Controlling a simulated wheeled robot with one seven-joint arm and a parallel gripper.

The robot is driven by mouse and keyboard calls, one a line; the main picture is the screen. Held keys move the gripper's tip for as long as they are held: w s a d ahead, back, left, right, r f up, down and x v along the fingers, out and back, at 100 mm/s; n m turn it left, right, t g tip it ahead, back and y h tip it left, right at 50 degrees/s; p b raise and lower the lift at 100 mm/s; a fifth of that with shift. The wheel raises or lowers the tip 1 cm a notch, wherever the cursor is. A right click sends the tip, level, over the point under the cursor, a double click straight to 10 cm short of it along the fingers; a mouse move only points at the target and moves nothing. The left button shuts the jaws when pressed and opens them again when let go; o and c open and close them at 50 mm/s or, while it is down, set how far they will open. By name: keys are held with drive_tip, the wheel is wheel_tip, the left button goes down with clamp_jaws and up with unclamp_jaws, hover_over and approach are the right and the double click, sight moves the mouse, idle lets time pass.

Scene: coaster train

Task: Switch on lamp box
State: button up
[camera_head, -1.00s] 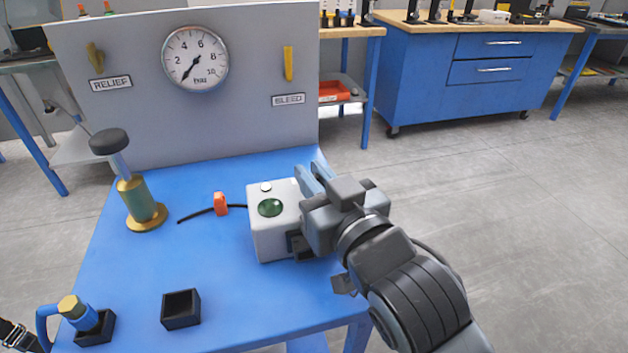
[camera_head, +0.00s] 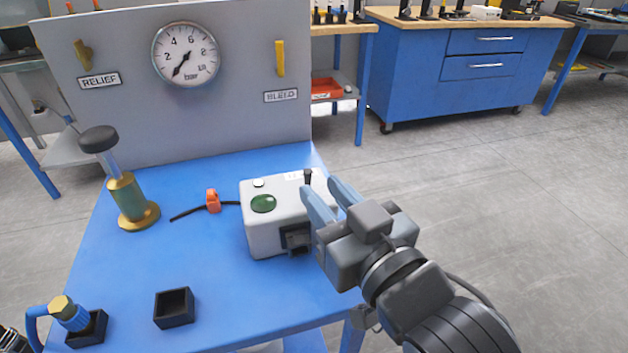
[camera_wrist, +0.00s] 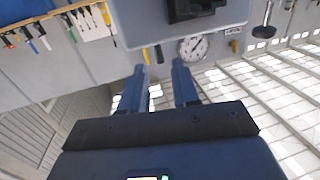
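The lamp box (camera_head: 272,232) is a white box at the right edge of the blue table. Its round green lamp (camera_head: 263,204) looks dark. A small black toggle switch (camera_head: 308,177) stands up on its top beside a white label, and its exact position is too small to tell. My gripper (camera_head: 320,187) is open and empty at the box's right side, fingertips close to the switch. I cannot tell whether they touch the box. In the wrist view my gripper (camera_wrist: 159,66) shows a gap between its fingers, with the pale box (camera_wrist: 146,27) beyond them.
An orange clip (camera_head: 213,201) sits on the black cable left of the box. A brass hand pump (camera_head: 128,200), an empty black holder (camera_head: 174,307) and a blue-handled fitting (camera_head: 70,314) stand farther left. A grey panel with a gauge (camera_head: 185,54) rises behind. Open floor lies right.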

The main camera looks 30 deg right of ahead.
drive_tip(key=shift+s+a+p, duration=0.1)
drive_tip(key=shift+s+p, duration=0.5)
drive_tip(key=shift+s, duration=0.5)
drive_tip(key=shift+c, duration=0.3)
